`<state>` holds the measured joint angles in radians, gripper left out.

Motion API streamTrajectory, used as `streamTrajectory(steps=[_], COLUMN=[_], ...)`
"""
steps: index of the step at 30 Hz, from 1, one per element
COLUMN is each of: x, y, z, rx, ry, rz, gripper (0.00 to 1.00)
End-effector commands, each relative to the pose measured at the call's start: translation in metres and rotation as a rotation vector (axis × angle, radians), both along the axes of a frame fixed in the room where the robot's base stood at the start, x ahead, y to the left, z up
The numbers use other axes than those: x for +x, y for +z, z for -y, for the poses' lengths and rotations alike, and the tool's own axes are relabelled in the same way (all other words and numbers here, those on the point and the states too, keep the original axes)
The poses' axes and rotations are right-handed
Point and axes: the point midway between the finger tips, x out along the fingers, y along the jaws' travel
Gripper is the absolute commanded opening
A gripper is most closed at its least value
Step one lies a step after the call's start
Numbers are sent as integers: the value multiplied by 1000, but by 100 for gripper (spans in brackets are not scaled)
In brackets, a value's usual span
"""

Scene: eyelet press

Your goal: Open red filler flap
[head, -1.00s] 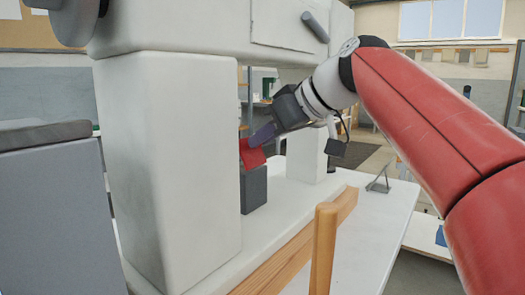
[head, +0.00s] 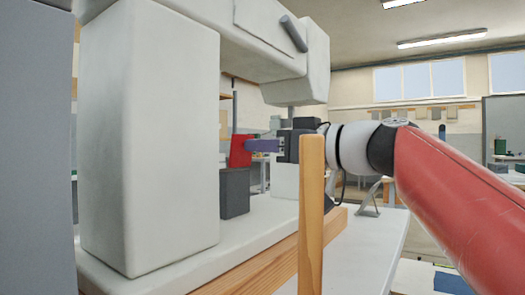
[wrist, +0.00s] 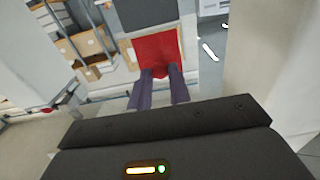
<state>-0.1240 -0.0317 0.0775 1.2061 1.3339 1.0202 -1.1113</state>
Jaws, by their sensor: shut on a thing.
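The red flap (head: 240,151) stands steeply raised above the dark grey box (head: 235,194) on the white machine base. In the wrist view the red flap (wrist: 155,47) lies straight ahead of the fingers. My gripper (head: 250,146) reaches in from the right, nearly level, with its purple fingers at the flap. In the wrist view my gripper (wrist: 161,72) has its fingertips on either side of a small red tab at the flap's near edge. It is shut on the flap. The hinge is not clearly visible.
A thick white column (head: 150,140) stands left of the flap, and the white machine head (head: 230,35) overhangs it. A wooden post (head: 312,215) rises in front of my gripper, beside a wooden rail (head: 250,262). A small metal stand (head: 369,200) is at right.

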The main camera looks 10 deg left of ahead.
Motion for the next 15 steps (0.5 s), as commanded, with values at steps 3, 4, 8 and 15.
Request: streamTrajectory(steps=[3, 4, 8, 15], x=[0, 0, 0, 0], y=[-1, -1, -1, -1], z=[1, 1, 1, 1], rx=[12, 14, 16, 16], ry=[-1, -1, -1, 0], rz=[5, 6, 8, 7], gripper=[0, 0, 0, 21])
